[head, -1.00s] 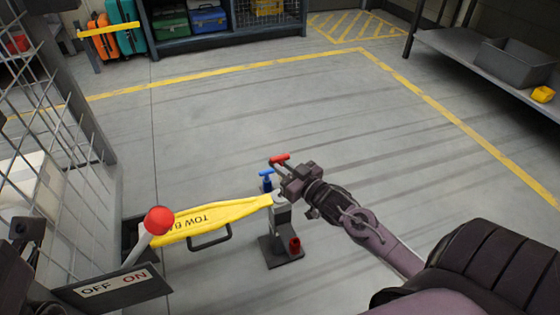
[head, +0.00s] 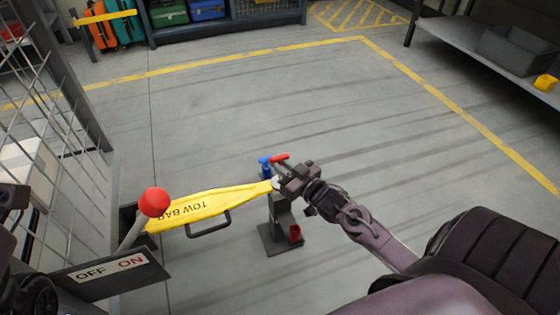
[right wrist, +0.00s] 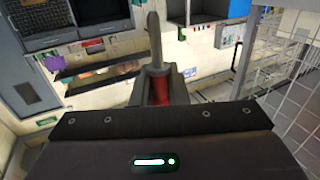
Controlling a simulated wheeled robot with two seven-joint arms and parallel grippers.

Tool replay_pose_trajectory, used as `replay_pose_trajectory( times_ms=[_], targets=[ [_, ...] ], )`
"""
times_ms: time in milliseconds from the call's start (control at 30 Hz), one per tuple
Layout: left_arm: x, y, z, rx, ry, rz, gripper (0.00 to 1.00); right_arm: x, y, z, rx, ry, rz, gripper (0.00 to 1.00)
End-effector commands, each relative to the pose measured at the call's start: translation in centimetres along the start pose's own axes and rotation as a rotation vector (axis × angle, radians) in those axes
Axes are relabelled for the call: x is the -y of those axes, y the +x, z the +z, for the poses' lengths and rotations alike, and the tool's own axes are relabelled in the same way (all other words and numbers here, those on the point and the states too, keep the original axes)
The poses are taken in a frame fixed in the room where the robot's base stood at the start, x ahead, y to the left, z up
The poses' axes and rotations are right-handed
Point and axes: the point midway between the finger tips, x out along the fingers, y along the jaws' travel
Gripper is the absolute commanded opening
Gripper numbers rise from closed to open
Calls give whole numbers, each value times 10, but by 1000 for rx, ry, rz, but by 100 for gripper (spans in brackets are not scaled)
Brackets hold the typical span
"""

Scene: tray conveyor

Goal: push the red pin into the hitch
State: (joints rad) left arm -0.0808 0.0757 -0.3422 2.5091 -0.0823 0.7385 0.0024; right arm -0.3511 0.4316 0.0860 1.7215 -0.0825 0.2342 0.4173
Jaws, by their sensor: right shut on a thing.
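The red pin (head: 280,157) shows its red T-handle in the head view. My right gripper (head: 285,174) is shut on it, just above the hitch post (head: 280,212). In the right wrist view the right gripper (right wrist: 160,90) has red between its jaws, and a grey pointed shaft (right wrist: 154,42) sticks out past them. The yellow tow bar (head: 205,205) has its right end at the top of the post. The gripper hides the hitch hole, so I cannot tell whether the pin's tip is in it. My left gripper is not clearly in view.
A blue T-handled pin (head: 266,169) stands just left of the red handle. A red cup (head: 295,233) sits on the post's base. A red-knobbed lever (head: 155,202) with an OFF/ON plate stands at lower left, near a mesh fence (head: 45,125). The floor behind is clear.

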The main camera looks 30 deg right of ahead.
Motion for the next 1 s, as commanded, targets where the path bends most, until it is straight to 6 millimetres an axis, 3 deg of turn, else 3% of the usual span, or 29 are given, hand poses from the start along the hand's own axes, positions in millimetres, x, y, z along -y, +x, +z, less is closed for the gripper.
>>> replay_pose_trajectory(
  times_ms=[1000],
  targets=[
    [0,9,-1,-5,0,3,36,0,0,2,0,0,0,0]
  ],
)
